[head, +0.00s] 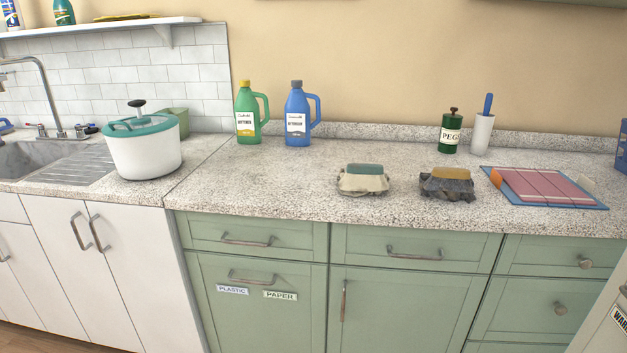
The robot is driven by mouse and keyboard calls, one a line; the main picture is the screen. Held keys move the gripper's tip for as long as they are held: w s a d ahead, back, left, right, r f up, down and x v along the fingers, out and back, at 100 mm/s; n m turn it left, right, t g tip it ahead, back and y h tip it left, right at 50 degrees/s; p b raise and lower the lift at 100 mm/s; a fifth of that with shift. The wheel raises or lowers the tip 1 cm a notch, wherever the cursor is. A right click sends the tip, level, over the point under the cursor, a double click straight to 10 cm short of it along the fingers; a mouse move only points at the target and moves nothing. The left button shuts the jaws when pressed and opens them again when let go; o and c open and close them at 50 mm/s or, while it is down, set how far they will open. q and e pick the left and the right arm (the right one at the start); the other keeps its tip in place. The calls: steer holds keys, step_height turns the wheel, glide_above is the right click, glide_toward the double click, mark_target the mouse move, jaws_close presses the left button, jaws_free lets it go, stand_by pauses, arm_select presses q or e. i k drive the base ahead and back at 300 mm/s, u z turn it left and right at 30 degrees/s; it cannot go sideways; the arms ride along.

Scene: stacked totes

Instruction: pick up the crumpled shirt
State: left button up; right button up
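I cannot make out a thing that is clearly a crumpled shirt. A low dark grey, rough-edged bundle (449,190) lies on the counter right of centre, with a yellow block (451,173) on top; it may be cloth, but I cannot tell. A similar beige bundle (362,185) with a green block (364,170) on top lies to its left. A flat pink striped piece (543,185) lies on a blue board (590,206) at the right. Neither gripper is in view.
A white pot with a teal lid (145,155) stands by the sink at left. Green (248,118) and blue (297,120) bottles, a PEGS jar (450,133) and a white holder (481,136) stand at the back. The speckled counter (255,185) is clear left of centre.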

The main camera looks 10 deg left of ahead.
mark_target(359, 179)
steer(key=k, duration=0.55)
steer(key=u, duration=0.75)
steer(key=i, duration=1.05)
steer(key=u, duration=0.25)
